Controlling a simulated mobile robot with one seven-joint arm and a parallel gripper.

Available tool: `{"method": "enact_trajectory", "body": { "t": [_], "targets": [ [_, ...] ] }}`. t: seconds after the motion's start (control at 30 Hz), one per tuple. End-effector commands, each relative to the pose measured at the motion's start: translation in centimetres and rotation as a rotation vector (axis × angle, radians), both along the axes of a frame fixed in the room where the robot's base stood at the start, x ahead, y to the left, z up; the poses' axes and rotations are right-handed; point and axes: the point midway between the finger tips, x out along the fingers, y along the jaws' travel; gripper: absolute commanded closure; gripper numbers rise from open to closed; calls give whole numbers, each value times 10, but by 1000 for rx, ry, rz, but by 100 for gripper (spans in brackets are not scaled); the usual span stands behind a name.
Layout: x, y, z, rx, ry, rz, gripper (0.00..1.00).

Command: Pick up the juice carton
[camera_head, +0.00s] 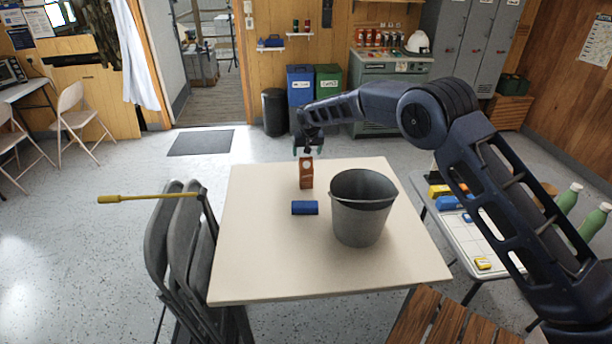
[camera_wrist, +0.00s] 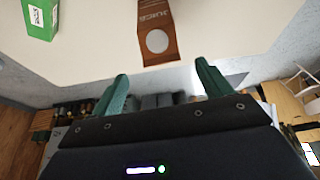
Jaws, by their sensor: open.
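The juice carton (camera_head: 306,180) is an orange-brown box standing upright near the far edge of the cream table (camera_head: 260,265). In the wrist view the carton (camera_wrist: 157,18) shows lettering and a pale round spot. My gripper (camera_head: 308,151) is just above or behind the carton's top in the head view; the exact gap is hard to tell. In the wrist view my gripper (camera_wrist: 163,76) has its two green fingers spread apart with nothing between them. The carton lies beyond the fingertips, roughly in line with the space between them.
A grey metal bucket (camera_head: 358,222) stands right of the carton. A blue cylinder (camera_head: 305,208) lies in front of it. A green box (camera_wrist: 40,18) shows on the tabletop in the wrist view. Folded chairs (camera_head: 172,245) lean at the table's left. The table's front left is clear.

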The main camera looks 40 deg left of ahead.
Motion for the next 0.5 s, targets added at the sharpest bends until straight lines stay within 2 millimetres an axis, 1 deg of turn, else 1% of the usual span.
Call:
{"method": "enact_trajectory", "body": {
  "t": [0.03, 0.1, 0.37, 0.5],
  "targets": [
    [2, 2, -8, -1, 1, 0, 22],
    [4, 5, -14, 0, 0, 0, 22],
    [8, 9, -28, 0, 0, 0, 22],
    [11, 14, -45, -1, 1, 0, 22]
  ]
}}
